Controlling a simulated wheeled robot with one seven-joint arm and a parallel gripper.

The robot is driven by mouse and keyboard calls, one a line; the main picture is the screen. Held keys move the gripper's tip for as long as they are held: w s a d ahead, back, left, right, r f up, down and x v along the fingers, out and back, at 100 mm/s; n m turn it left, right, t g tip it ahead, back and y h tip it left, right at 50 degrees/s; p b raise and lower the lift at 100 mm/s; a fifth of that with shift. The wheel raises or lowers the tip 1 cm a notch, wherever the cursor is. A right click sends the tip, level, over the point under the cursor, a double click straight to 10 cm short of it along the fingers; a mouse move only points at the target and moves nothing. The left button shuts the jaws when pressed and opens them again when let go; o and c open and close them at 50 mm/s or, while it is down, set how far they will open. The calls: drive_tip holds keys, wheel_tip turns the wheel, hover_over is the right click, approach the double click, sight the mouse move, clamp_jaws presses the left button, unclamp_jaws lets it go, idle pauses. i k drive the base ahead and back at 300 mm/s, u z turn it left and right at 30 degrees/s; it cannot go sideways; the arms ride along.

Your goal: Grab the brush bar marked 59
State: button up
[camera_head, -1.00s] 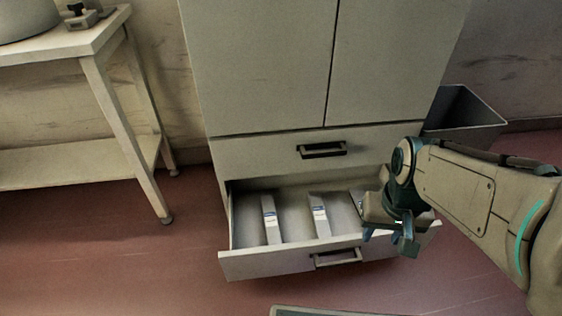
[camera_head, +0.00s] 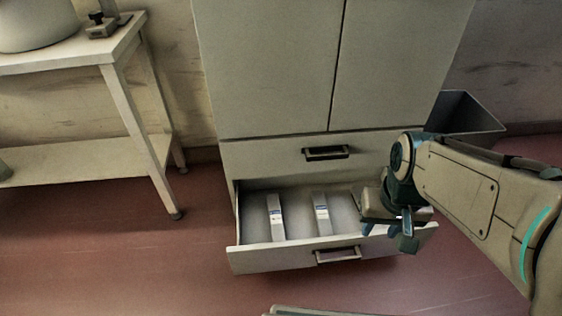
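Two pale bars with small labels lie in the open lower drawer (camera_head: 243,256) of the cabinet. The left bar (camera_head: 276,226) lies left of the drawer's middle, and the right bar (camera_head: 322,222) lies near the middle. The labels are too small to read, so I cannot tell which is marked 59. My gripper (camera_head: 389,238) is over the right part of the drawer, right of both bars, pointing down. Its fingers look spread apart, with nothing seen between them. My gripper and arm hide the drawer's right end.
The closed upper drawer (camera_head: 264,154) and cabinet doors (camera_head: 270,65) stand above the open drawer. A white table (camera_head: 118,60) stands at the left. A grey bin (camera_head: 467,118) stands behind my arm at the right. The red floor (camera_head: 150,262) in front is clear at left.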

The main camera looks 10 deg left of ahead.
sight(276, 223)
drive_tip(key=u, duration=0.5)
drive_tip(key=k, duration=1.2)
drive_tip(key=u, duration=1.3)
drive_tip(key=i, duration=1.1)
drive_tip(key=z, duration=0.6)
drive_tip(key=i, duration=0.7)
drive_tip(key=z, duration=0.8)
